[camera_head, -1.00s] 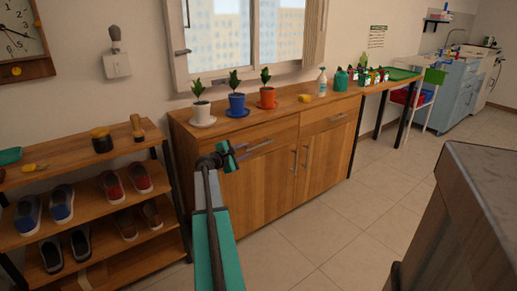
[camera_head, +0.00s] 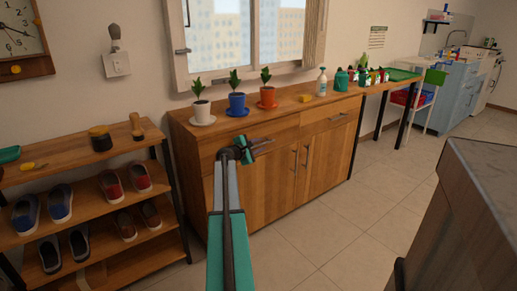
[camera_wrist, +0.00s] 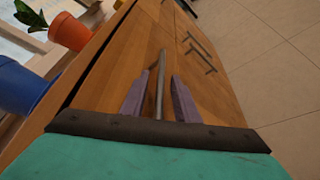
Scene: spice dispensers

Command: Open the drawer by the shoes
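The wooden cabinet (camera_head: 180,127) stands right of the shoe rack (camera_head: 171,185). Its left drawer (camera_head: 285,137), the one nearer the shoes, looks shut in the head view. My gripper (camera_head: 268,146) is at the front of this drawer and hides most of its handle. In the wrist view, the bar handle (camera_wrist: 160,80) runs between the two purple fingers of my gripper (camera_wrist: 160,76). A gap shows between the handle and each finger, so the gripper is open around it. I cannot tell how deep the fingers reach.
Several shoes (camera_head: 112,187) sit on the rack. Potted plants (camera_head: 237,101), a yellow sponge (camera_head: 305,98) and a spray bottle (camera_head: 321,82) stand on the cabinet top. A grey-topped counter (camera_head: 478,190) is close at right. The tiled floor before the cabinet is clear.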

